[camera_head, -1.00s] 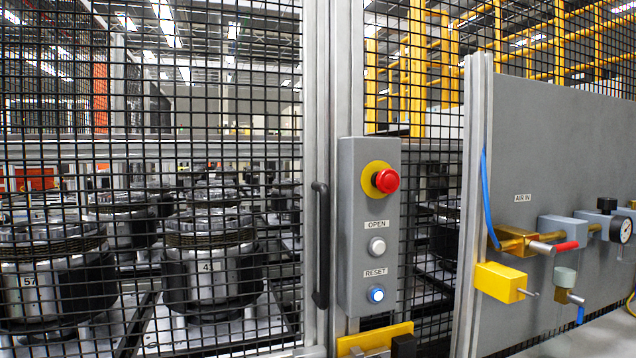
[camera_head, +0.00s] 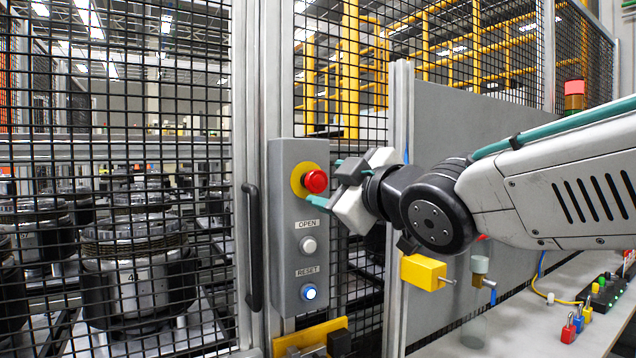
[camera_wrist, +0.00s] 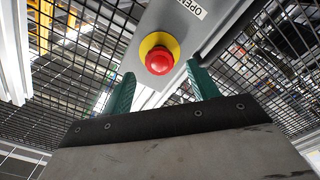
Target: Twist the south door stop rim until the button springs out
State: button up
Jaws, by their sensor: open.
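The south door stop is a red mushroom button (camera_head: 316,181) on a yellow ring (camera_head: 298,183), at the top of a grey control box (camera_head: 284,240) on the door post. In the wrist view the red button (camera_wrist: 159,61) sits between and beyond my two green fingers. My gripper (camera_head: 322,187) is open, with one finger above and one below the button's level in the head view. In the wrist view the fingertips (camera_wrist: 160,82) stand apart, with nothing between them touching. Whether the fingers reach around the rim is hard to tell.
Below the stop are a white OPEN button (camera_head: 308,245) and a lit blue RESET button (camera_head: 308,292). A door handle (camera_head: 252,245) stands left of the box. A yellow block (camera_head: 424,272) juts from the grey panel (camera_head: 455,110) under my arm. Padlocks (camera_head: 573,325) lie on the bench at right.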

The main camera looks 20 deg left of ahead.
aim_at(319, 182)
jog(key=x, duration=0.5)
jog(key=shift+w+a, duration=0.15)
jog(key=shift+w, duration=0.05)
